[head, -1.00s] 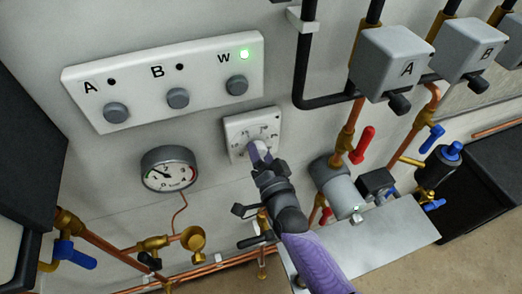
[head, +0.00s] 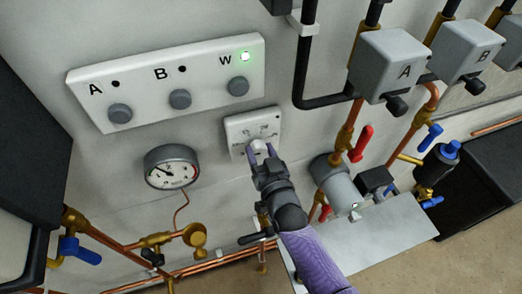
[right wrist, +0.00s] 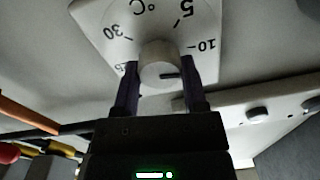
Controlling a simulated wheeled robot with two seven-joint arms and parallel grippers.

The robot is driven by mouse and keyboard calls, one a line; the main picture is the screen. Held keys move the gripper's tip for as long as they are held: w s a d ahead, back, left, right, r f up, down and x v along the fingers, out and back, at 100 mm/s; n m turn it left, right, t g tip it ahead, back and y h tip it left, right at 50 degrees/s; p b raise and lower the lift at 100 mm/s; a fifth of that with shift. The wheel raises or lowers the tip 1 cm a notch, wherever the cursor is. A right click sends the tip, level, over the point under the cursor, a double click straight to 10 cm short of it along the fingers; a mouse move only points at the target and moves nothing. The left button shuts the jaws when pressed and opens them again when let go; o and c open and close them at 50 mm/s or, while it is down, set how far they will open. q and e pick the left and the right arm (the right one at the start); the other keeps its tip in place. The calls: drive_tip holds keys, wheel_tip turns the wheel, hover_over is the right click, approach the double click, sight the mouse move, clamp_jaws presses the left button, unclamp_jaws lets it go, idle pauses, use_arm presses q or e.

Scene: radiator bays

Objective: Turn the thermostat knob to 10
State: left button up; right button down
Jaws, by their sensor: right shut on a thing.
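The thermostat is a white square plate (head: 235,130) on the wall with a round white knob (head: 258,146) at its middle. In the right wrist view the knob (right wrist: 160,58) sits between the two purple fingers of my right gripper (right wrist: 160,88), which is shut on it. The same gripper (head: 261,154) reaches up to the plate in the head view. The dial (right wrist: 105,18) appears upside down in the wrist view, with 30, °C, 5 and 10 readable. A dark mark on the knob's face points right there, below the 10. My left gripper is not in view.
A panel (head: 140,97) with buttons A, B and W is above left, its W light green. A pressure gauge (head: 171,170) is left of the thermostat. A grey cylinder (head: 333,182), a red-handled valve (head: 361,144) and copper pipes are close on the right.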

drive_tip(key=shift+f, duration=0.1)
idle(0.4)
drive_tip(key=shift+c, duration=0.7)
unclamp_jaws()
drive_tip(key=v, duration=1)
